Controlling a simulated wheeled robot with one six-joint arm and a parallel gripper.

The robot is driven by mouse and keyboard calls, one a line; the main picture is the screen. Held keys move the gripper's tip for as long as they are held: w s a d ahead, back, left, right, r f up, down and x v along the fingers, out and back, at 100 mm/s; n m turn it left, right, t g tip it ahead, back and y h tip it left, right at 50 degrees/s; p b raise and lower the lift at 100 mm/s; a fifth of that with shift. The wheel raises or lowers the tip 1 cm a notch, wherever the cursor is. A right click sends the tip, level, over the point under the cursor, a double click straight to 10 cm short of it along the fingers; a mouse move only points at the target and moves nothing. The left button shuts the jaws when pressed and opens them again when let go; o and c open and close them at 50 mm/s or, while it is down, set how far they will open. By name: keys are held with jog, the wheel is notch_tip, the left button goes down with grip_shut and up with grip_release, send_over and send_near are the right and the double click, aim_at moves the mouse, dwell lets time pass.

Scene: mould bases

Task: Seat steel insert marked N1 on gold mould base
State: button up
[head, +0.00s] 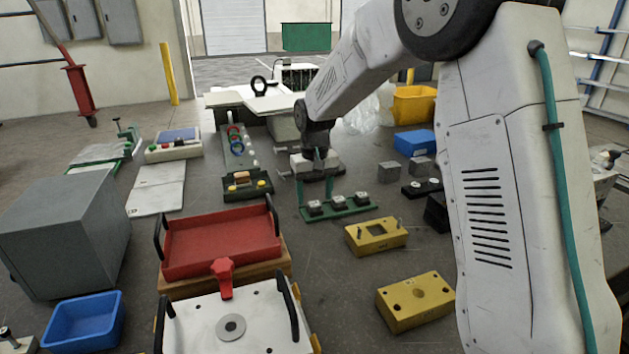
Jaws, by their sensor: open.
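A green rack (338,212) stands on the grey surface in the middle of the head view and holds three small steel inserts. The left insert (316,207), middle insert (338,202) and right insert (361,198) sit in a row; their markings are too small to read. My gripper (315,196) is open, its green fingers pointing down just over the rack's left end, close to the left insert. Whether the fingers touch anything is unclear. A gold mould base (358,243) with a square pocket lies right of and nearer than the rack. A second gold block (415,312) with round holes lies nearer still.
Grey steel blocks (388,172) and a dark plate (414,190) lie right of the rack. A red tray (219,250) and a white handled plate (195,320) stand at the near left. Bare surface separates the rack from both gold blocks. My arm hides the right side.

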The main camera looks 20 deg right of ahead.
aim_at(315, 203)
jog(key=shift+f, duration=1.65)
jog(key=c, duration=1.3)
jog(key=shift+r, duration=0.15)
jog(key=shift+r, duration=0.1)
jog(key=shift+r, duration=0.55)
